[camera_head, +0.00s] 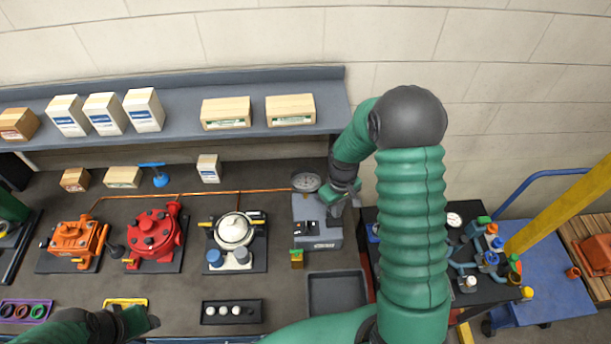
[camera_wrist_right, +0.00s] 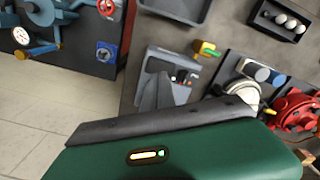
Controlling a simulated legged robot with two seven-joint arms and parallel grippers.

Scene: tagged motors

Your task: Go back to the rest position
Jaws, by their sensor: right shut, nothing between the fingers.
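My right arm rises through the middle right of the head view and bends down at its dark elbow. Its gripper (camera_head: 341,203) is small there, over the right side of the grey bench device (camera_head: 316,226) with a round gauge. The device also shows in the wrist view (camera_wrist_right: 183,80). The right gripper is shut and empty; whether it touches the device is not clear. My left gripper (camera_head: 138,322) is low at the left, above the bench front, partly cut off with its arm; its jaw opening cannot be made out.
Orange (camera_head: 75,240), red (camera_head: 153,234) and white (camera_head: 234,232) motors stand on dark plates. An empty grey tray (camera_head: 337,292) lies in front of the device. A shelf (camera_head: 180,112) with boxes runs along the wall. A blue cart (camera_head: 548,275) stands at the right.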

